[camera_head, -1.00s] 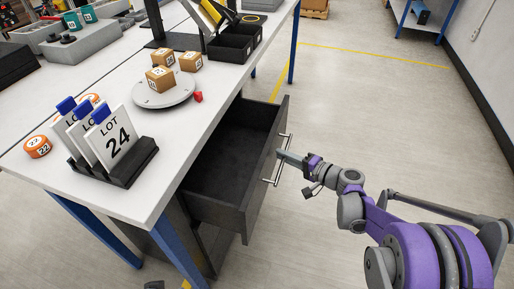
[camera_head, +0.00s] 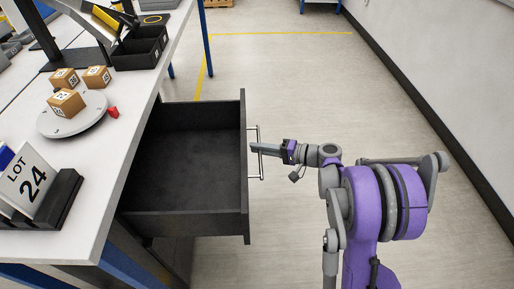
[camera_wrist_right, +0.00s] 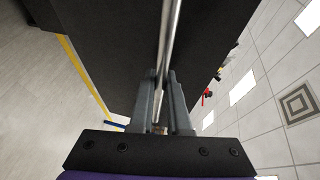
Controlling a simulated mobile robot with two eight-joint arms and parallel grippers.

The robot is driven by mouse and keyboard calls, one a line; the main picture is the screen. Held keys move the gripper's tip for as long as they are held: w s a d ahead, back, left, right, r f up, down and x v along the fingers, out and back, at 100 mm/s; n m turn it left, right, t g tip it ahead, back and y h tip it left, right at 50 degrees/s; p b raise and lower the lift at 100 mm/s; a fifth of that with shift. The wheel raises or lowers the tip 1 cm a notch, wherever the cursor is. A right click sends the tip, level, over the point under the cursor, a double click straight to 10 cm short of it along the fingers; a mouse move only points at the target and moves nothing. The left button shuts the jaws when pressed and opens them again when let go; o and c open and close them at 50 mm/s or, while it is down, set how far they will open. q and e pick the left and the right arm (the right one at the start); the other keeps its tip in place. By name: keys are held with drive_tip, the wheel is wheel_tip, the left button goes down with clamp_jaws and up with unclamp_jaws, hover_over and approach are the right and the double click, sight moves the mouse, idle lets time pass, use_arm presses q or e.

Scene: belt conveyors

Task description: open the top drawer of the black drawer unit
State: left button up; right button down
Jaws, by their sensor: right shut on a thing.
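The top drawer (camera_head: 190,222) of the black drawer unit (camera_head: 176,258) is pulled well out from under the white table, and its dark inside is empty. Its silver bar handle (camera_head: 260,168) stands on the drawer's right-hand face. My right gripper (camera_head: 256,149) is shut on the handle. In the right wrist view the fingers (camera_wrist_right: 160,105) lie on either side of the silver bar (camera_wrist_right: 170,40), in front of the black drawer face (camera_wrist_right: 105,50). My left gripper is not in view.
The white table (camera_head: 100,150) holds a round grey plate (camera_head: 88,122) with wooden cubes, a small red piece (camera_head: 113,112), a card holder marked LOT 24 (camera_head: 60,200) and black bins (camera_head: 138,48).

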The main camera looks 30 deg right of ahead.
drive_tip(key=c, duration=0.9)
unclamp_jaws()
drive_tip(key=p+v, duration=0.1)
drive_tip(key=v, duration=0.9)
drive_tip(key=shift+s+d+r, duration=0.1)
drive_tip(key=shift+s+d, duration=0.2)
